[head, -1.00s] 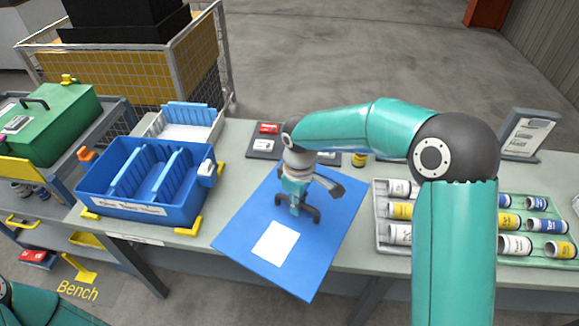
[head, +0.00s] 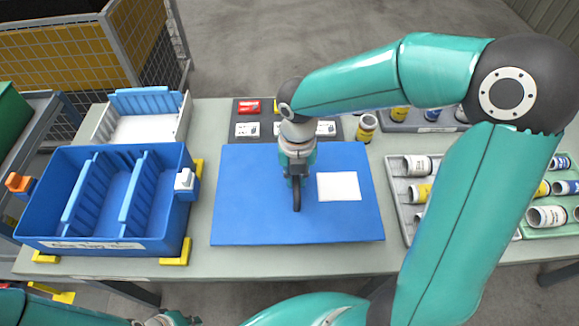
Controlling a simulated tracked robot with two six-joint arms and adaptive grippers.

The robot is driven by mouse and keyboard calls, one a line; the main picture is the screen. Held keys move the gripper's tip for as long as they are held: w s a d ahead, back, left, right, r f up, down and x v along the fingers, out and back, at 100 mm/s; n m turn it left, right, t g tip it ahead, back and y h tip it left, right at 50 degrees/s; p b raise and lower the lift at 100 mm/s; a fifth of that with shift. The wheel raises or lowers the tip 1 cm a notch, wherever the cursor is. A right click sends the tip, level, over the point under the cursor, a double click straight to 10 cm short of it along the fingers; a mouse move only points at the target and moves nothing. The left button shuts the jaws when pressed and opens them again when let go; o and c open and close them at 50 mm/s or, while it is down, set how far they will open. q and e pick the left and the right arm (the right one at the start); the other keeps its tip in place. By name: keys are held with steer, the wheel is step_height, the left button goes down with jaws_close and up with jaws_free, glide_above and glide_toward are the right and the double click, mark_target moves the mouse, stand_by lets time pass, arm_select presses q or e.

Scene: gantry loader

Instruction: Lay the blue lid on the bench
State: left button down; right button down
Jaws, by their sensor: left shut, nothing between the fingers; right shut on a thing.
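The blue lid (head: 250,205) is a flat square panel with a white label (head: 339,186). It lies square to the bench (head: 203,230), right of the blue tote. It looks level, over or on the bench top; I cannot tell whether it touches. My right gripper (head: 297,198) points down at the lid's middle and is shut on its dark handle, which the fingers mostly hide. My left gripper (head: 168,319) shows only in part at the bottom edge, in front of the bench, shut and empty.
A blue divided tote (head: 100,245) sits between yellow corner stops (head: 176,252) at the left. A white bin (head: 150,130) stands behind it. A dark panel with small parts (head: 283,132) and a yellow-labelled can (head: 367,127) are behind the lid. A grey can tray (head: 396,200) is close at right.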

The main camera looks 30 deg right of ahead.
steer(key=shift+s+d+f+b, duration=0.1)
steer(key=shift+f+b, duration=2.45)
steer(key=shift+f, duration=0.25)
steer(key=shift+f+b, duration=0.6)
steer(key=shift+f, duration=0.5)
steer(key=shift+r+p, duration=0.1)
steer(key=shift+p, duration=0.5)
steer(key=shift+f, duration=0.25)
steer(key=shift+f+b, duration=0.3)
steer(key=c, duration=1.1)
jaws_free()
steer(key=shift+r, duration=0.1)
